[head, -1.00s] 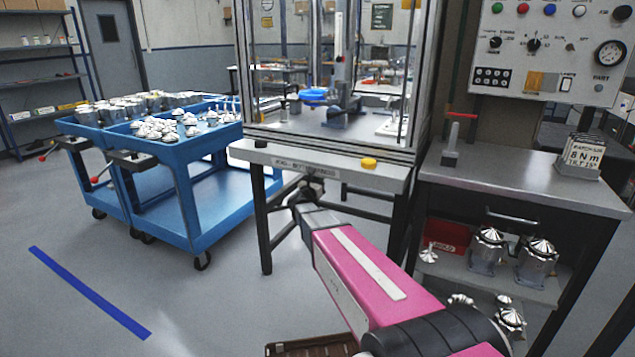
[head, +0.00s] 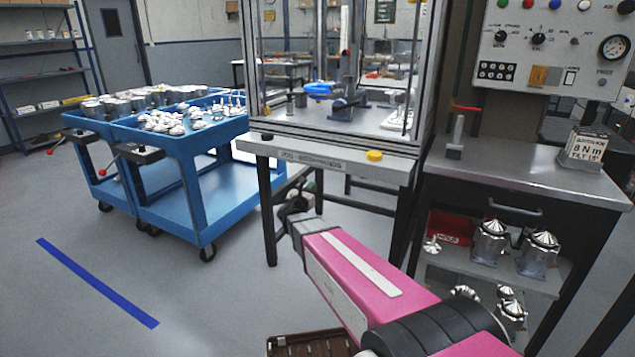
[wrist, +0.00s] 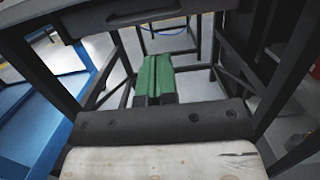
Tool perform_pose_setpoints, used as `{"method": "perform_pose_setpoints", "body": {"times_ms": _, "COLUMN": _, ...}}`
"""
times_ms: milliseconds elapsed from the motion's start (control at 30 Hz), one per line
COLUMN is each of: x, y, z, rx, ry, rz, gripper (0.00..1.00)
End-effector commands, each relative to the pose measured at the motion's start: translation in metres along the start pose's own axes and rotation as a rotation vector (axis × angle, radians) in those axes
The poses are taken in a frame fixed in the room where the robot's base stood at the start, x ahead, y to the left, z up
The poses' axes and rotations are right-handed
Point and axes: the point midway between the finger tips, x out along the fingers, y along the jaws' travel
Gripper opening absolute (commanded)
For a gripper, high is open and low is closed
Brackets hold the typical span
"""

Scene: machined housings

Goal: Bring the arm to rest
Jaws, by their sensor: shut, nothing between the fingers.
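My gripper (wrist: 154,78) shows in the wrist view as two green fingers side by side, shut with nothing between them. It points under the workbench (wrist: 140,12), between its dark legs, above the grey floor. In the head view my pink arm reaches forward from the lower right. Its wrist end is low in front of the enclosure bench (head: 330,163), beside the bench's legs. The fingers are mostly hidden there behind the wrist.
Blue carts (head: 192,170) with metal parts stand at left. A brown crate (head: 310,345) is low in front. Open floor lies at left, with a blue stripe (head: 95,282).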

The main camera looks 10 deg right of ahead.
Motion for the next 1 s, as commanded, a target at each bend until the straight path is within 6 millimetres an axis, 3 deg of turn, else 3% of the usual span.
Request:
{"method": "perform_pose_setpoints", "body": {"times_ms": 200, "x": -0.023, "y": -0.001, "z": 0.001, "rx": 0.001, "ry": 0.000, "rz": 0.000, "gripper": 0.00}}
{"method": "perform_pose_setpoints", "body": {"times_ms": 467, "x": -0.026, "y": 0.007, "z": -0.001, "rx": -0.174, "ry": 0.015, "rz": 0.136, "gripper": 0.00}}
{"method": "perform_pose_setpoints", "body": {"times_ms": 767, "x": -0.049, "y": 0.027, "z": -0.021, "rx": -0.806, "ry": -0.020, "rz": 0.599, "gripper": 0.00}}
{"method": "perform_pose_setpoints", "body": {"times_ms": 1000, "x": -0.091, "y": 0.014, "z": -0.058, "rx": -1.385, "ry": -0.143, "rz": 1.037, "gripper": 0.00}}
